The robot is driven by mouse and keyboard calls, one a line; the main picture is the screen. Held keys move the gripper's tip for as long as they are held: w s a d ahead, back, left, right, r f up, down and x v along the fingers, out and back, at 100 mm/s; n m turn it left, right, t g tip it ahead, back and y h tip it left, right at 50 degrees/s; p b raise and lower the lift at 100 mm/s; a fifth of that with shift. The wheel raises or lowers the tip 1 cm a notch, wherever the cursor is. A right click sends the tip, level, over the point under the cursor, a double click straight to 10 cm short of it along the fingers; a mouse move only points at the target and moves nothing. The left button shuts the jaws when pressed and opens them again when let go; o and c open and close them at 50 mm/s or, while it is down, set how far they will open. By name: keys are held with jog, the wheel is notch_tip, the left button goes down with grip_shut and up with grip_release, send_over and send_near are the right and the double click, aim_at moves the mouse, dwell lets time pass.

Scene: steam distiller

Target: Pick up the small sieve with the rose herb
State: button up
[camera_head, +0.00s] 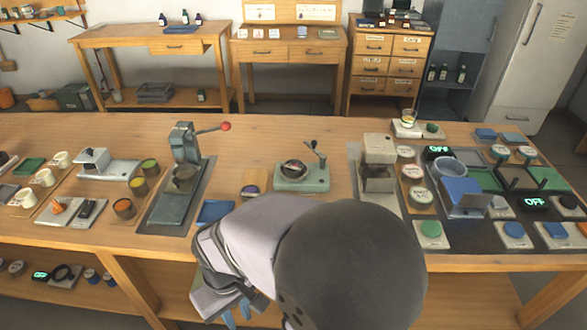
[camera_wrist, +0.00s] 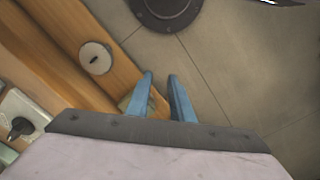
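My gripper (camera_wrist: 161,76) has two blue fingers that stand apart, with nothing held between them. In the head view its blue fingertips (camera_head: 237,316) show low in front of the bench, partly hidden by my arm. Three small round containers stand in a slanted row on a wooden tray at the left of the bench: orange-brown (camera_head: 123,208) in front, olive (camera_head: 138,186) in the middle, yellow-green (camera_head: 150,167) behind. They may be the herb sieves, but I cannot tell which holds rose. My gripper is to their right and nearer the camera, apart from them.
A lever press (camera_head: 184,160) stands right of the containers, with a blue tray (camera_head: 215,212) beside it. A grinder with a crank (camera_head: 302,175) is mid-bench. Machines and buttons crowd the right side. The wrist view shows floor (camera_wrist: 225,60) and a wooden edge with a round disc (camera_wrist: 95,58).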

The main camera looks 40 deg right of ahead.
jog(key=o, duration=0.8)
